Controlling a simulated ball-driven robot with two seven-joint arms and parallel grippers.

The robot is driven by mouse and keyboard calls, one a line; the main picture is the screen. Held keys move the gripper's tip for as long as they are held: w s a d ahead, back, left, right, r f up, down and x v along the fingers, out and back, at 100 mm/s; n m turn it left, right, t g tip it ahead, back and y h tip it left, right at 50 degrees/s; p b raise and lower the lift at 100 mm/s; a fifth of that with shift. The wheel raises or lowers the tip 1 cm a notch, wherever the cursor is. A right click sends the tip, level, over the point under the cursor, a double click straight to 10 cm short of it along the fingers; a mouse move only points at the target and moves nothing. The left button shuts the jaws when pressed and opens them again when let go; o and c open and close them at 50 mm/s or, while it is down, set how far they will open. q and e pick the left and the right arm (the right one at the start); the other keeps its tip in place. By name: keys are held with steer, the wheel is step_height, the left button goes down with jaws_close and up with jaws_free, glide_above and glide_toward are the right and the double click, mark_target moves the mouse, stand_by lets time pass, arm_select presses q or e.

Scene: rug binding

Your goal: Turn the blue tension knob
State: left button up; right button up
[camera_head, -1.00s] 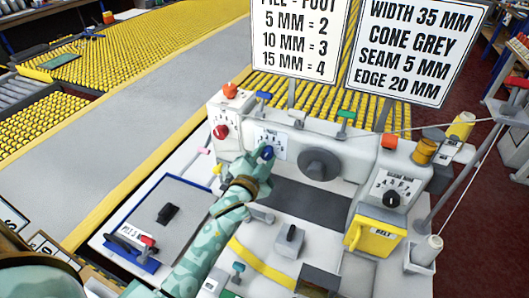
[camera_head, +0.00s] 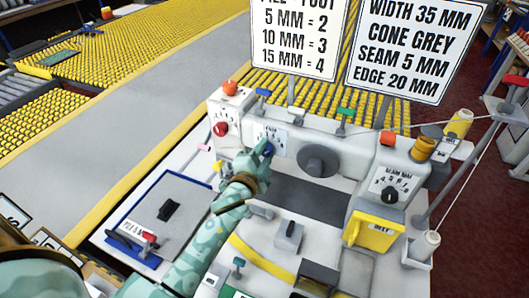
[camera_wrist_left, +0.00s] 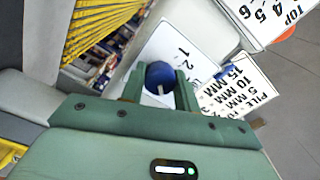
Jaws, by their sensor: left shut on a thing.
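The blue tension knob (camera_wrist_left: 159,75) sits on a white dial plate with printed numbers, on the front of the white machine. In the left wrist view it lies between the two green fingers of my left gripper (camera_wrist_left: 160,88), which is shut on it. A white pointer line shows on the knob. In the head view my left gripper (camera_head: 264,152) is at the dial plate (camera_head: 278,142), and the knob is mostly hidden by the fingers. My right gripper is not in view.
A red knob (camera_head: 221,129) is left of the dial, and a large dark grey knob (camera_head: 317,160) is right of it. A yellow belt cover (camera_head: 373,232) is lower right. Signs (camera_head: 417,45) stand behind the machine.

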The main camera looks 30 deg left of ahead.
arm_select(q)
steer(key=shift+f, duration=0.1)
steer(key=o, duration=1)
steer(key=shift+s, duration=0.1)
steer(key=s, duration=1)
steer(key=s+d, duration=0.1)
steer(key=s, duration=0.5)
steer(key=shift+s+b, duration=0.1)
steer(key=shift+b, duration=0.25)
